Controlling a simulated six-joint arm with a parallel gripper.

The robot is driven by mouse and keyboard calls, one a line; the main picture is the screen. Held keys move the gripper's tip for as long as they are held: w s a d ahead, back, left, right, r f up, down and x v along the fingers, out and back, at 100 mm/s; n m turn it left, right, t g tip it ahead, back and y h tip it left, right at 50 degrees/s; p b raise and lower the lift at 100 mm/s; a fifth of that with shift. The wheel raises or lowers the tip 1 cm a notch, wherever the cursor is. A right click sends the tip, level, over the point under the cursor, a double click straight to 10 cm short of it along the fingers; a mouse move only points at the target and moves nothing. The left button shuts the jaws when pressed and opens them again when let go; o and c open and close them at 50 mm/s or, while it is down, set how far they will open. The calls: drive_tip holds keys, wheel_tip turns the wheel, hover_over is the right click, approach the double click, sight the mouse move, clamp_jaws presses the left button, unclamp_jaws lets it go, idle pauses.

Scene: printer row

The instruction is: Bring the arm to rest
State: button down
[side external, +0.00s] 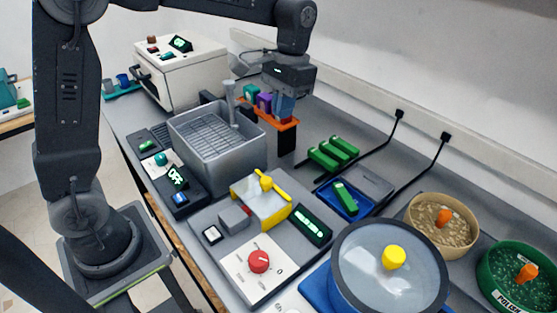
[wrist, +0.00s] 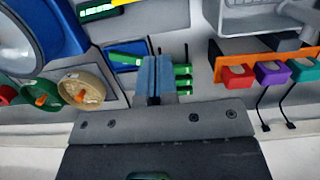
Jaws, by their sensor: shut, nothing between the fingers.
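My gripper (side external: 286,106) has blue fingers that point down and are shut with nothing between them. In the side view it hangs over the bench, in front of the orange rack (side external: 290,124) and overlapping it in the picture. I cannot tell how far apart they are. In the wrist view the closed fingers (wrist: 158,78) show in the middle, and the orange rack (wrist: 222,57) lies off to the right with red, purple and teal blocks. My dark arm comes in from the upper left of the side view.
A grey basin (side external: 220,165) stands left of the gripper, with a white machine (side external: 185,75) behind it. Green bars (side external: 333,152) lie to the right, near a blue tray (side external: 345,205). A lidded blue pot (side external: 345,270) and round bowls (side external: 455,205) fill the front right. A wall runs behind.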

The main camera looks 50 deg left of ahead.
drive_tip(key=s+a+r+t, duration=0.1)
drive_tip(key=s+t, duration=0.6)
drive_tip(key=s, duration=1.2)
drive_tip(key=shift+a+r+t, duration=0.2)
drive_tip(key=shift+r+t, duration=0.1)
drive_tip(key=shift+r, duration=0.1)
drive_tip(key=shift+s, duration=0.1)
